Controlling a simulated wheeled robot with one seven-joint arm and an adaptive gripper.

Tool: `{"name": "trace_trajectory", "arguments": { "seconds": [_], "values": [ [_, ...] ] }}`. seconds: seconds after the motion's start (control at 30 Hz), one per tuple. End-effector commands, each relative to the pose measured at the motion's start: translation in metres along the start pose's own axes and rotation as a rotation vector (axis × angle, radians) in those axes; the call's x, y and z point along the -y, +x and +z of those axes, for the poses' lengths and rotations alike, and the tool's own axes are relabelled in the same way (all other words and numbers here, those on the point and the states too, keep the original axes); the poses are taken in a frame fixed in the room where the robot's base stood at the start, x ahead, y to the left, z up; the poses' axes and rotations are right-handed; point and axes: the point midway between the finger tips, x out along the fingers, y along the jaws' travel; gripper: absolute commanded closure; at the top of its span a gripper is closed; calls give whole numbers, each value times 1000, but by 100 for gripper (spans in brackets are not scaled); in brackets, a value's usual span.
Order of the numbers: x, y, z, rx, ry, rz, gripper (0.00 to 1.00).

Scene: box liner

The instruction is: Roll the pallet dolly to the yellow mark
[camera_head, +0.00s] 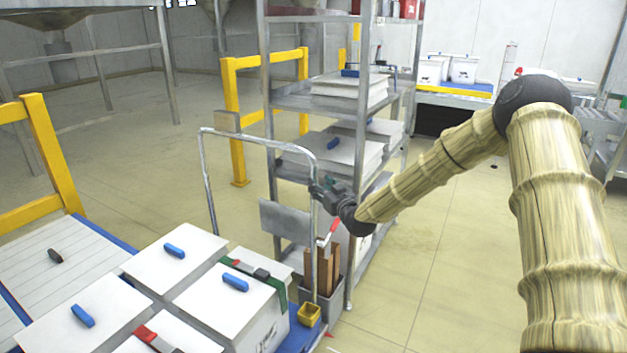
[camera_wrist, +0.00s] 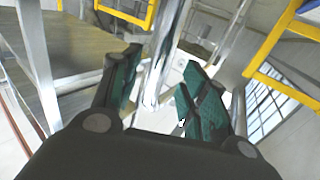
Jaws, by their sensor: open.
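The pallet dolly (camera_head: 298,338) has a blue deck and a tall grey tube handle (camera_head: 209,175). White lidded boxes (camera_head: 232,300) with blue grips stand on it at the lower left of the head view. My gripper (camera_head: 319,188) is at the handle's right upright, at about mid-height. In the wrist view, my gripper (camera_wrist: 161,78) is open, with a shiny metal tube (camera_wrist: 158,62) between its green-padded fingers. I cannot tell whether either pad touches the tube. I cannot make out a yellow floor mark in either view.
A metal shelf rack (camera_head: 268,100) with stacked white sheets stands just behind the handle. Yellow guard rails (camera_head: 232,120) stand behind it and at the far left. Open floor (camera_head: 420,260) lies to the right.

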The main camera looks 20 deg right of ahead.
Motion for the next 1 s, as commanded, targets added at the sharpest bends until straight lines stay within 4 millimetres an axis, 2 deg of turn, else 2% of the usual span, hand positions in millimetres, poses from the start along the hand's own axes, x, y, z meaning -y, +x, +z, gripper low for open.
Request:
{"name": "trace_trajectory", "arguments": {
  "seconds": [0.1, 0.3, 0.5, 0.77, 0.87, 1.0],
  "values": [
    [0, 19, 0, -1, 0, 1, 56],
    [0, 43, 0, 0, -1, -1, 56],
    [0, 52, 1, 1, 0, -1, 56],
    [1, 53, 0, 1, 0, -1, 56],
    [1, 53, 0, 1, 0, -1, 70],
    [0, 53, 0, 1, 0, -1, 96]
  ]
}}
